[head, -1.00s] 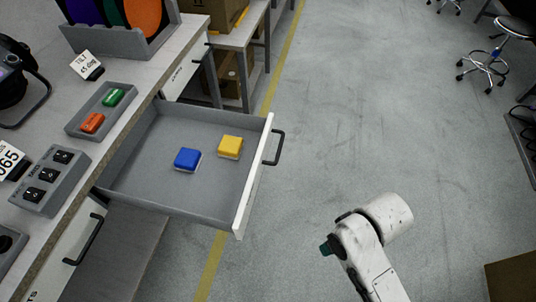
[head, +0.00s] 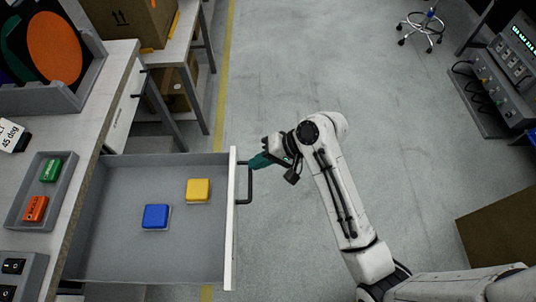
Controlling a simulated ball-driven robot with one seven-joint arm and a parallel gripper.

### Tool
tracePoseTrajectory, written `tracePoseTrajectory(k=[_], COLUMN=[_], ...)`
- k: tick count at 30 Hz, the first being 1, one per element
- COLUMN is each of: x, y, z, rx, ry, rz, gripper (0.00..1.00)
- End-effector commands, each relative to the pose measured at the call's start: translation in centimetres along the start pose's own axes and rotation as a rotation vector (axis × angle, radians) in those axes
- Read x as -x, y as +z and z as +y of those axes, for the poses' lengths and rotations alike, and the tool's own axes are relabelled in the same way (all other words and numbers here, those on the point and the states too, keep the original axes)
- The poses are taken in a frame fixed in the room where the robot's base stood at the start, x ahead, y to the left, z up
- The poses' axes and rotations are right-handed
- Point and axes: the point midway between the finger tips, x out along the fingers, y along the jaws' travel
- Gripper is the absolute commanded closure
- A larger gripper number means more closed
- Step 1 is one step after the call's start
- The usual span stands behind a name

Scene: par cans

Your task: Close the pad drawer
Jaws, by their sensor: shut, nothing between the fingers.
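The pad drawer (head: 150,254) is pulled out from the bench on the left in the head view. Its white front (head: 231,225) carries a dark bar handle (head: 248,184). A yellow pad (head: 198,190) and a blue pad (head: 156,216) lie inside it. My gripper (head: 255,162), with teal fingers, is shut and empty. It is at the far end of the handle, close to the outer face of the drawer front. I cannot tell whether it touches either one.
A grey tray (head: 14,212) with a green pad and an orange pad sits on the benchtop. Another drawer (head: 126,105) farther along is shut. A cardboard box (head: 497,228) stands at the right. The floor between is clear.

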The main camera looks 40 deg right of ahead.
Motion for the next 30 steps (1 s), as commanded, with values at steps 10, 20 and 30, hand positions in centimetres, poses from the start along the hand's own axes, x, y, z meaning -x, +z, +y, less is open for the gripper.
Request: tracePoseTrajectory(k=[10,20,30], x=[-4.1,-4.4,-5.5], y=[0.0,0.0,0.0], z=[0.0,0.0,-1.2], rx=[0.001,0.001,0.004], ry=[0.001,0.002,0.002], rz=[0.0,0.001,-0.001], gripper=[1.0,1.0,1.0])
